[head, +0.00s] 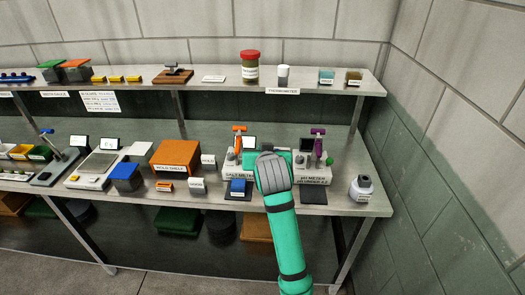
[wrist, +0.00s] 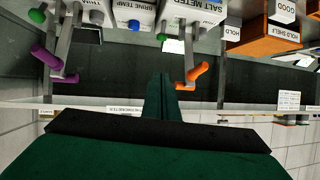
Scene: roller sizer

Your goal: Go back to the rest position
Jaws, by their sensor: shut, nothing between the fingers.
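My gripper (wrist: 161,98) shows in the wrist view as dark green fingers held together, with nothing between them. In the head view my teal arm reaches in from the bottom over the bench, and its grey wrist joint hides the fingertips. In the wrist view, which is upside down, the orange lever (wrist: 196,74) is just right of the fingers and the purple lever (wrist: 48,62) is at left.
Above is a shelf (head: 220,85) with a red-lidded jar (head: 250,66). A wall closes the right side.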

